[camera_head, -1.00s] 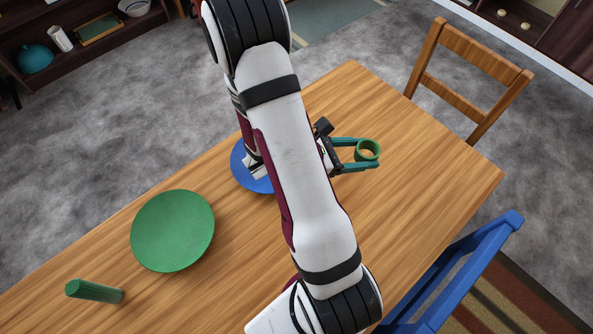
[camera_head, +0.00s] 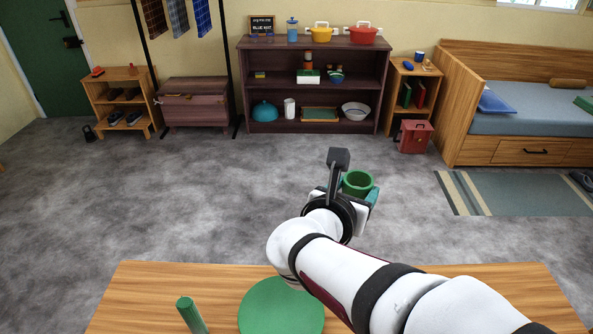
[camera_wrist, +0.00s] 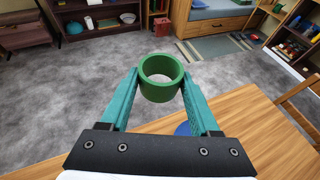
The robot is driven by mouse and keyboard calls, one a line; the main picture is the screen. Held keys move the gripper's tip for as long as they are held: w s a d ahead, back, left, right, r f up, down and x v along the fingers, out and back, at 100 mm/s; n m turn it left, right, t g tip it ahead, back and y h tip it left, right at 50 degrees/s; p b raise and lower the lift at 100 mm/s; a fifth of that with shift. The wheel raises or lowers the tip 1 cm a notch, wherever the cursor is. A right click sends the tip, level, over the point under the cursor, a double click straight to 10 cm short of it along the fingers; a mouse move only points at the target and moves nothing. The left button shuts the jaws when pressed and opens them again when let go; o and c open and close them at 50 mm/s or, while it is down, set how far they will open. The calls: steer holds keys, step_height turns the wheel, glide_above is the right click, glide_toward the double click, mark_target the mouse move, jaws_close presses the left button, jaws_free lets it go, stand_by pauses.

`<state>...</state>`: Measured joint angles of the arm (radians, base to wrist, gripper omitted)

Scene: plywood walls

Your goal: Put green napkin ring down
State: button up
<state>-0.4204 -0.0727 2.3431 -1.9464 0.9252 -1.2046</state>
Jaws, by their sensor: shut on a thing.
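The green napkin ring (camera_head: 357,183) is held up in my gripper (camera_head: 359,190), in front of my wrist and seen against the floor beyond the table. In the wrist view the ring (camera_wrist: 161,79) sits between the two teal fingertips of my gripper (camera_wrist: 160,82), its opening facing up toward the camera. The fingers are shut on its sides. The wooden table (camera_head: 160,285) is at the bottom of the head view. In the wrist view, the table (camera_wrist: 255,130) lies below and to the right of the ring.
A green plate (camera_head: 281,308) and a green cylinder (camera_head: 190,314) are on the table. Part of a blue plate (camera_wrist: 183,129) shows behind the right finger. A wooden chair (camera_wrist: 305,105) stands at the right. A dark shelf (camera_head: 262,90) stands at the far wall, with open floor before it.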

steer(key=s+a+f, duration=0.2)
steer(key=a+f, duration=0.7)
steer(key=f, duration=0.4)
steer(key=n+y, duration=0.2)
glide_above(279, 325)
step_height(279, 325, down, 10)
steer(key=shift+t, duration=0.3)
step_height(279, 325, down, 9)
steer(key=shift+r, duration=0.15)
steer(key=o, duration=1.4)
